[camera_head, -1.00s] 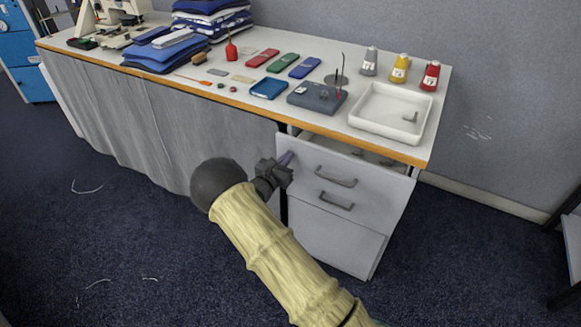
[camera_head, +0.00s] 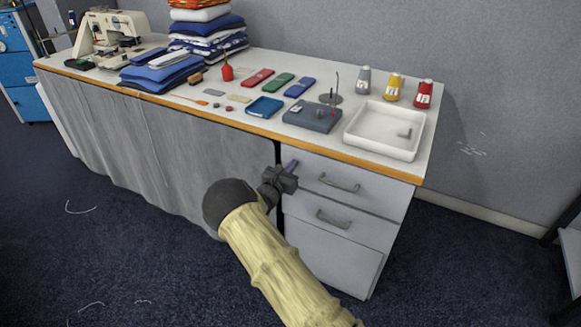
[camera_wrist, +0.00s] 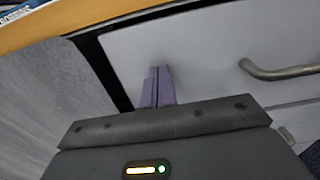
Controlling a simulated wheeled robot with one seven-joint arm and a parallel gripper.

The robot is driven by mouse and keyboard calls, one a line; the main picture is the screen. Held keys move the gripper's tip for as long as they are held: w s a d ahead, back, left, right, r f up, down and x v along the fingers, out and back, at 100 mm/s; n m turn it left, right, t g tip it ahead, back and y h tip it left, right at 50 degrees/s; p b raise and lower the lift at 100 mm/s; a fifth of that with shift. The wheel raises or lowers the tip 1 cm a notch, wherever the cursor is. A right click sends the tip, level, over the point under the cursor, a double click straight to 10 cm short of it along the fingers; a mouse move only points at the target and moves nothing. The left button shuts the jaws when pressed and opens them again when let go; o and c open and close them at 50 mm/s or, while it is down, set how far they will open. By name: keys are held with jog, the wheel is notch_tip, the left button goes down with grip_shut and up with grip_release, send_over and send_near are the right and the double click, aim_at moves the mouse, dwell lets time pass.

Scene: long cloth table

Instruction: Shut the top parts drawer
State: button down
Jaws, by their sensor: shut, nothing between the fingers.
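The top parts drawer (camera_head: 368,187) is a white front with a grey bar handle (camera_head: 339,183), under the right end of the table. In the head view its front sits flush below the orange table edge, with no opening showing above it. My gripper (camera_head: 292,165) is shut and empty, its purple fingers at the left part of the drawer front. In the wrist view the closed fingertips (camera_wrist: 158,72) point at the white drawer front (camera_wrist: 205,50), left of the handle (camera_wrist: 282,70). Whether they touch it I cannot tell.
A lower drawer (camera_head: 340,222) with its own handle is below. On the table (camera_head: 437,125) are a white tray (camera_head: 384,130), a dark grey box (camera_head: 312,116), thread cones and folded cloth. A grey cloth skirt (camera_head: 150,140) hangs to the left.

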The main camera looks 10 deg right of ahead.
jog(key=p+v, duration=0.2)
jog(key=v, duration=1.2)
jog(key=s+d+r+m+g+y, duration=0.2)
jog(key=s+d+m+g, duration=0.55)
jog(key=s+m, duration=0.2)
jog(key=s+d+r+m+g+y, duration=0.2)
jog(key=s+d+m+g, duration=0.55)
jog(key=s, duration=0.25)
jog(key=s+a+r+m+t+y, duration=0.3)
jog(key=s+r+m+y, duration=0.4)
jog(key=s+m, duration=0.4)
jog(key=w+p+v, duration=0.2)
jog(key=p+v, duration=1)
jog(key=w+r+p+v, duration=0.1)
jog(key=w+p+v, duration=0.2)
jog(key=p+v, duration=0.9)
jog(key=shift+w+a+r+m+p, duration=0.35)
jog(key=shift+w+r+m+p, duration=0.05)
jog(key=shift+w+p, duration=0.25)
